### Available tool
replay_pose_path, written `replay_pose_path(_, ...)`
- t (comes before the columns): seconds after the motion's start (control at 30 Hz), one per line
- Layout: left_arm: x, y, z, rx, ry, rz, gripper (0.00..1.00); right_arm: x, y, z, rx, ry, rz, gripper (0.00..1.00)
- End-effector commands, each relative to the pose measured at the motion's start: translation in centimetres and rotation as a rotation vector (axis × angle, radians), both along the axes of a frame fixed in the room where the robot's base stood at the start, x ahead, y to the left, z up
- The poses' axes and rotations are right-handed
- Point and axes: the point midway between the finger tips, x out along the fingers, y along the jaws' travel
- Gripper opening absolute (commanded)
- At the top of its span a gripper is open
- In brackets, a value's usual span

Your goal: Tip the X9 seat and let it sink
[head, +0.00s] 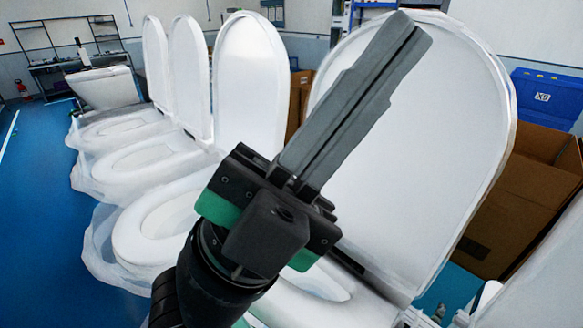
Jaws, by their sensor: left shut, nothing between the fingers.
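The nearest toilet has its large white seat or lid (440,140) standing up, leaning slightly back. A blue bin with an "X9" label (541,97) stands behind it at the right. My left gripper (412,28) is shut and empty, its long grey fingers together and pointing up to the right. It is in front of the raised panel and covers its left part; I cannot tell whether the fingers touch it. The bowl (325,285) below is partly hidden by my left gripper and arm. My right gripper is not in view.
Several more toilets with raised white lids (250,80) stand in a row to the left, wrapped in clear plastic. A brown cardboard box (520,205) stands at the right. Blue floor (35,230) is free at the left.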

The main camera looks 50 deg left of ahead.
Motion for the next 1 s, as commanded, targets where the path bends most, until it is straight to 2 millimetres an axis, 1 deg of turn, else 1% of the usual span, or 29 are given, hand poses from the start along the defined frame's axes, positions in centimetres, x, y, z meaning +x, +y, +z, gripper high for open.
replay_pose_path(0.03, 0.0, -0.7, -0.8, 0.083, -0.024, 0.055, 0.00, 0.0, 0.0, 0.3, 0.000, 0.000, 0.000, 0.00)
replay_pose_path(0.1, -0.1, -1.2, -2.1, 0.219, -0.068, 0.158, 0.00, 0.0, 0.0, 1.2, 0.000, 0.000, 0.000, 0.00)
replay_pose_path(0.17, -0.1, -1.4, -3.6, 0.328, -0.101, 0.246, 0.00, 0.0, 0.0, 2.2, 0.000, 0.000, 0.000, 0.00)
replay_pose_path(0.2, -0.1, -1.2, -4.6, 0.393, -0.116, 0.304, 0.00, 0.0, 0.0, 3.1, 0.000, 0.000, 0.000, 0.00)
replay_pose_path(0.27, -0.1, -0.5, -6.4, 0.481, -0.127, 0.389, 0.00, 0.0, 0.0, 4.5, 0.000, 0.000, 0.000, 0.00)
replay_pose_path(0.3, -0.3, 0.3, -7.5, 0.531, -0.124, 0.446, 0.00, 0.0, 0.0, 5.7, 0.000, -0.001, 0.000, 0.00)
replay_pose_path(0.37, -0.7, 1.8, -9.3, 0.585, -0.099, 0.520, 0.00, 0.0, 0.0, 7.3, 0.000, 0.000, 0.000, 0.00)
replay_pose_path(0.4, -1.1, 2.9, -10.5, 0.608, -0.070, 0.559, 0.00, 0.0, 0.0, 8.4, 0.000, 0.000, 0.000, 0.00)
replay_pose_path(0.47, -1.9, 4.7, -12.0, 0.622, -0.006, 0.605, 0.00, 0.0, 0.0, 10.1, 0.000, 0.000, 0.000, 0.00)
replay_pose_path(0.5, -2.6, 5.8, -13.0, 0.617, 0.049, 0.624, 0.00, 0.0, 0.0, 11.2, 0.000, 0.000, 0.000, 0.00)
replay_pose_path(0.6, -4.5, 8.5, -15.4, 0.550, 0.224, 0.627, 0.00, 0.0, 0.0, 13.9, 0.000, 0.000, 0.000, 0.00)
replay_pose_path(0.7, -6.4, 10.3, -17.5, 0.483, 0.391, 0.627, 0.00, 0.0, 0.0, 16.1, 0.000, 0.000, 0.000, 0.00)
replay_pose_path(0.8, -7.8, 11.5, -19.2, 0.456, 0.511, 0.654, 0.00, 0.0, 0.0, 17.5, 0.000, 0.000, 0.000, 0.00)
replay_pose_path(0.87, -8.3, 12.0, -19.6, 0.443, 0.552, 0.668, 0.00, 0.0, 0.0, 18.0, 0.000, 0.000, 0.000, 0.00)
replay_pose_path(1.0, -8.4, 12.5, -19.8, 0.440, 0.557, 0.683, 0.00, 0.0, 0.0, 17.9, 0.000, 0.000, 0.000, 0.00)
